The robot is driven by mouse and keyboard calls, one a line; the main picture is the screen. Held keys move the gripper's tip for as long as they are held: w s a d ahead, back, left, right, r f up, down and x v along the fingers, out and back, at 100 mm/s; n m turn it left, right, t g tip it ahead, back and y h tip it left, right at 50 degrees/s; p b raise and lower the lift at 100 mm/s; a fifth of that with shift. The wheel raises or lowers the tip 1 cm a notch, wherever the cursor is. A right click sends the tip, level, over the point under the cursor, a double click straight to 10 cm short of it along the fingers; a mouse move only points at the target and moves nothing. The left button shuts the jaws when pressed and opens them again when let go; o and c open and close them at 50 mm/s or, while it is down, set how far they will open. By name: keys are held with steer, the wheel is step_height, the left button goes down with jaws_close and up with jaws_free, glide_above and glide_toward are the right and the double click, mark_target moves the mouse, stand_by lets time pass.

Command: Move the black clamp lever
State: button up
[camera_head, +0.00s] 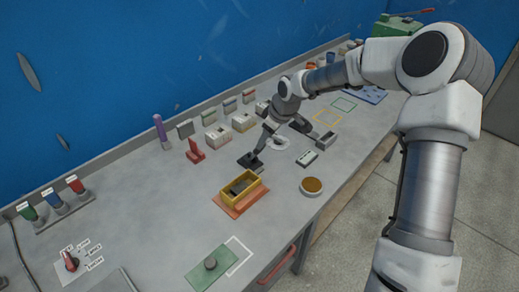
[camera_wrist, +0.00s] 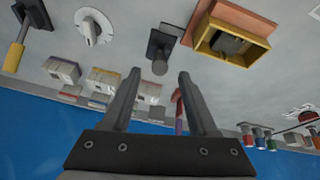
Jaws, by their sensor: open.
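The black clamp lever appears to be the dark piece with a flat base and a rounded knob end (camera_wrist: 160,67), in the upper middle of the wrist view. In the head view its dark base (camera_head: 247,161) lies on the bench just behind the yellow bin. My gripper (camera_wrist: 159,73) is open, its two fingers apart and empty. In the wrist view the knob shows in the gap between the fingertips; I cannot tell how far beyond them it is.
A yellow bin (camera_head: 258,189) on an orange plate stands close in front. A white dial (camera_wrist: 92,27) and a black piece with a yellow handle (camera_wrist: 16,56) lie to one side. White boxes (camera_head: 217,137) and a red bracket (camera_head: 194,151) stand behind.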

mark_target(256, 151)
steer(key=x, duration=0.7)
steer(key=shift+w+f, duration=0.15)
steer(key=shift+f, duration=0.2)
steer(key=shift+c, duration=0.2)
jaws_close()
stand_by(0.9)
